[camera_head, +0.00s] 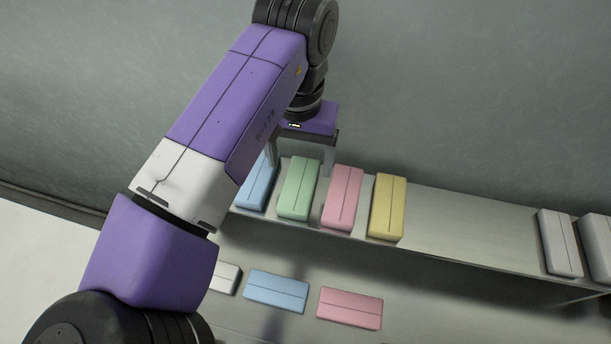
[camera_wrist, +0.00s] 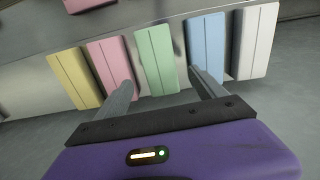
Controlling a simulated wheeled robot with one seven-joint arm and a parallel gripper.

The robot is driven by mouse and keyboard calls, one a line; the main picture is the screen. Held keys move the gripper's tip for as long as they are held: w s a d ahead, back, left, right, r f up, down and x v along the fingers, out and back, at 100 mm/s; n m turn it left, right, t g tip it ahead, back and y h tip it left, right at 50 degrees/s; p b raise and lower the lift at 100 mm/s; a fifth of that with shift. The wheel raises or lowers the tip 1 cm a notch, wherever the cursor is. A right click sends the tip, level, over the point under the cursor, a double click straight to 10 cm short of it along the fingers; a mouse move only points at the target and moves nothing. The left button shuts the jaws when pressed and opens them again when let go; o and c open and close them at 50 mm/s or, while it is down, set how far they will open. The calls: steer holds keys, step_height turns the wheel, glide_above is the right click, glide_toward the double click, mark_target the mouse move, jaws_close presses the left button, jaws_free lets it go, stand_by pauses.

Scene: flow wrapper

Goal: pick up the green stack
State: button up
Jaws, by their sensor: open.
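The green stack (camera_head: 298,190) is a flat block with a dark seam along its length. It lies on the upper shelf between the blue stack (camera_head: 257,188) and the pink stack (camera_head: 343,198). In the wrist view the green stack (camera_wrist: 157,58) shows between the two fingers. My gripper (camera_head: 300,168) is open and empty, over the far end of the green stack. In the wrist view my gripper (camera_wrist: 161,80) has one finger overlapping the pink stack and the other overlapping the blue stack. I cannot tell the exact height of the fingertips above the shelf.
A yellow stack (camera_head: 387,206) lies right of the pink one. Bare shelf (camera_head: 470,225) follows, then white stacks (camera_head: 560,243) at the right. A white stack (camera_wrist: 254,42) lies beside the blue one. Lower down lie a blue block (camera_head: 276,291) and a pink block (camera_head: 350,308).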

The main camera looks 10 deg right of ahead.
mark_target(299, 183)
steer(key=f, duration=0.2)
steer(key=f+p, duration=0.1)
steer(key=f, duration=0.3)
steer(key=shift+s+a+f, duration=0.15)
steer(key=shift+s+f, duration=0.05)
steer(key=shift+s, duration=0.15)
steer(key=c, duration=1.4)
steer(key=shift+r, duration=0.15)
